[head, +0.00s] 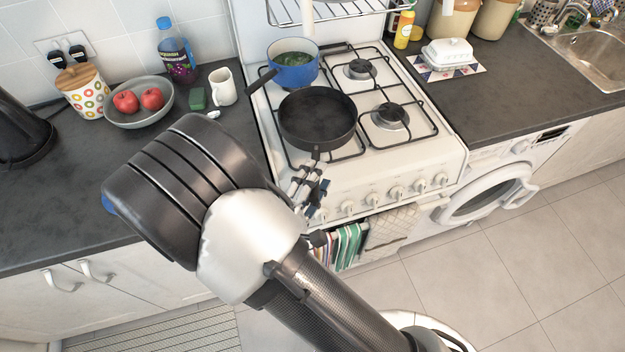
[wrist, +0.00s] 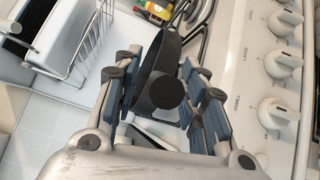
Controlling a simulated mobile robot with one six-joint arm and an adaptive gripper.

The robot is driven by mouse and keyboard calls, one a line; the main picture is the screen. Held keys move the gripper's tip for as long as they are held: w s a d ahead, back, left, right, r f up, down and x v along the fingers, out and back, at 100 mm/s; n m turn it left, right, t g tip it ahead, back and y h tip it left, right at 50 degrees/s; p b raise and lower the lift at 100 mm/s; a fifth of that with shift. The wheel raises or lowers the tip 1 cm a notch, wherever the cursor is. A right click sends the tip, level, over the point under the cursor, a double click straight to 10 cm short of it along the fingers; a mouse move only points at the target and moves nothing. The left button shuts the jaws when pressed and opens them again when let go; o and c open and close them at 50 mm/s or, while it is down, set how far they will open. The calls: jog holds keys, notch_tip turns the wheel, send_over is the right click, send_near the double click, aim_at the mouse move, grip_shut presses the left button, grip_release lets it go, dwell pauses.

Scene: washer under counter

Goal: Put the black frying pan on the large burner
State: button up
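The black frying pan (head: 317,118) sits level over the front-left burner of the white gas stove (head: 352,180), its handle pointing to the front edge. My gripper (head: 310,184) is at the stove's front edge, by the handle end. In the wrist view the round end of the handle (wrist: 168,90) shows between the fingers of my gripper (wrist: 160,72), which stand apart with a gap beside the handle. The burner under the pan is hidden. Two bare burners show at right, the front-right one (head: 390,115) and the back-right one (head: 360,69).
A blue pot (head: 292,66) with green contents stands on the back-left burner, close behind the pan, its handle pointing left. A wire rack (head: 335,10) is behind the stove. A bowl of apples (head: 139,104) and a white mug (head: 222,87) stand on the left counter.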

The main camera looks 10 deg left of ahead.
jog(key=p+v, duration=0.2)
jog(key=v, duration=1)
jog(key=shift+p, duration=0.3)
